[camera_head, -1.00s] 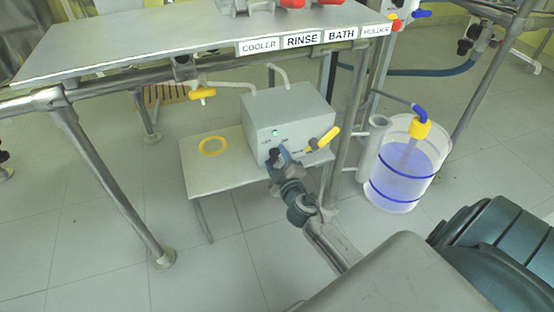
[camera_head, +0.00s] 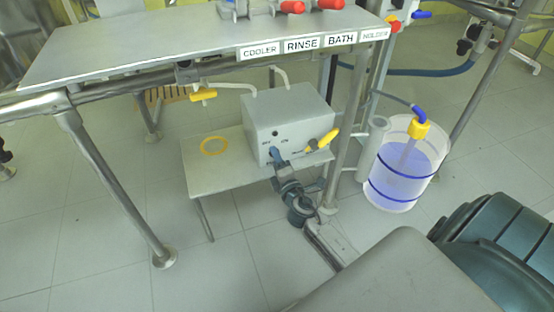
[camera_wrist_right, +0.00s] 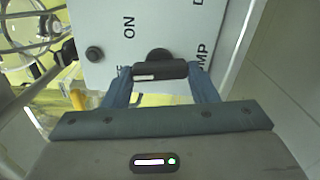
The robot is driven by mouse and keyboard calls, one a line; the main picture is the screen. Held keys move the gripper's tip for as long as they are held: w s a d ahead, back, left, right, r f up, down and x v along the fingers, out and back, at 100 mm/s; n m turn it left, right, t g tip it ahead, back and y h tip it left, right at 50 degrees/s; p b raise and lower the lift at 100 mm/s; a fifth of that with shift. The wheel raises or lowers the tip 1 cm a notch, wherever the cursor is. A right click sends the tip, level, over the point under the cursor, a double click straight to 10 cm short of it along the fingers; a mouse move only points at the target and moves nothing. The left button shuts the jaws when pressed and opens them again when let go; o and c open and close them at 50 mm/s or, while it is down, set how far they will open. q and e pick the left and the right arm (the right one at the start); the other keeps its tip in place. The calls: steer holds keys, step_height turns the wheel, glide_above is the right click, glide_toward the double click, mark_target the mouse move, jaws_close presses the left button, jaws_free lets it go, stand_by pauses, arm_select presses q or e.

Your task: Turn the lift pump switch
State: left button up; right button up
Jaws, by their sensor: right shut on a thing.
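The grey pump box (camera_head: 292,112) stands on a low white table under the bench. Its front carries a black rotary switch, seen close in the right wrist view (camera_wrist_right: 160,70), with the lettering "ON" and part of "PUMP" around it. My right gripper (camera_head: 275,154) reaches the box front from below. Its two blue fingers are shut on the switch handle, which lies nearly level across the wrist picture. A round indicator (camera_head: 275,133) above the switch is dark; it also shows in the wrist view (camera_wrist_right: 95,54). My left gripper is out of view.
The low table (camera_head: 214,172) has a yellow ring (camera_head: 214,146) left of the box. A yellow-handled valve (camera_head: 324,141) is close right of the switch. Bench legs (camera_head: 120,205) stand nearby. A clear bucket (camera_head: 408,165) with blue bands stands at right.

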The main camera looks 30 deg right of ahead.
steer(key=shift+f+n, duration=0.1)
steer(key=shift+n, duration=0.7)
steer(key=o, duration=1)
steer(key=shift+c, duration=0.2)
steer(key=shift+s, duration=0.15)
